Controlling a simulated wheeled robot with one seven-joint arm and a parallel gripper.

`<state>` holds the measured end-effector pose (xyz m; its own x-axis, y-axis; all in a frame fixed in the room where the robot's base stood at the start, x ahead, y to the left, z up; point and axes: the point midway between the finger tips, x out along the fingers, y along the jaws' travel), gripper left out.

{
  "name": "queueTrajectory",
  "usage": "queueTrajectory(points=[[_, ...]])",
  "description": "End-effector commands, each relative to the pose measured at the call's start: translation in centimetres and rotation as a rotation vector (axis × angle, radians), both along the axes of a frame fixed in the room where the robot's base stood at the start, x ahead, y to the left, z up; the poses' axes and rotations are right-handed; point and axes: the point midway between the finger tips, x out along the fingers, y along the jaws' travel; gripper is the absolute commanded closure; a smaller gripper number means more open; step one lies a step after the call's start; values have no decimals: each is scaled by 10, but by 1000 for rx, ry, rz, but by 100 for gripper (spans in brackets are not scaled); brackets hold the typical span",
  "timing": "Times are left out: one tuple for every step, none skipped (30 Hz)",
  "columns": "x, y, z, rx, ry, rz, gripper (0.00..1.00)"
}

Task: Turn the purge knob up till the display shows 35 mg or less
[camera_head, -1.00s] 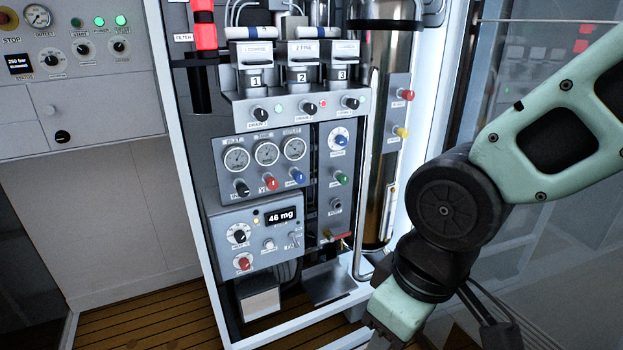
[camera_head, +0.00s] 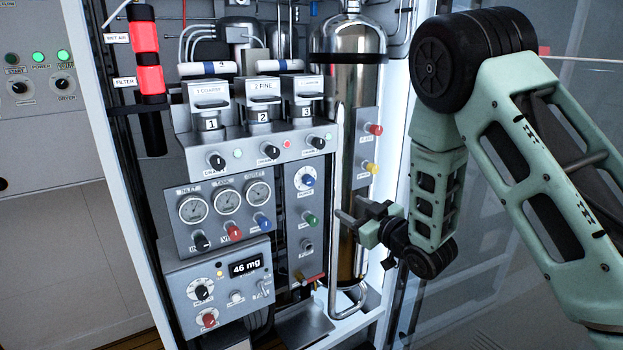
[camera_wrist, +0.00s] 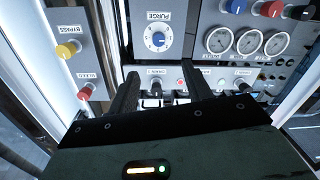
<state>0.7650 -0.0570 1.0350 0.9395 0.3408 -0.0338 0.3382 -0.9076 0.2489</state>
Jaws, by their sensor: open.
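The purge knob (camera_head: 308,181) is a small blue knob on a white dial, on a narrow grey plate right of the gauges. It also shows, upside down, in the wrist view (camera_wrist: 158,40), labelled PURGE, beyond my fingertips. The display (camera_head: 245,266) reads 46 mg on the lower left panel. My gripper (camera_head: 352,211) is open, in front of the steel cylinder, to the right of and lower than the knob in the head view. In the wrist view, my gripper's two dark fingers (camera_wrist: 157,82) are apart with nothing held between them, clear of the knob.
A green knob (camera_head: 309,219) sits below the purge dial. A red knob (camera_head: 375,129) and a yellow knob (camera_head: 372,168) are on a strip at right. Three gauges (camera_head: 227,202) are to the left, with a drain-knob shelf (camera_head: 247,151) above. A white frame post stands at right.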

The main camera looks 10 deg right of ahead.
Motion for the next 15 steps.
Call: queueTrajectory(points=[[0, -3, 0, -1, -16, 4, 50], [0, -3, 1, 1, -25, 6, 50], [2, -4, 2, 1, -32, 8, 50], [3, -3, 3, 1, -35, 9, 50], [5, -3, 3, 1, -37, 9, 50], [8, -1, 4, 1, -38, 10, 50], [12, 0, 4, 2, -37, 11, 50], [16, 2, 4, 2, -37, 11, 50], [21, 4, 4, 2, -37, 12, 50], [27, 6, 5, 2, -38, 12, 50], [32, 8, 5, 2, -38, 12, 50], [40, 11, 5, 1, -37, 10, 50], [46, 14, 6, 1, -38, 12, 50], [52, 16, 5, 2, -37, 12, 50], [59, 19, 5, 2, -37, 12, 50]])
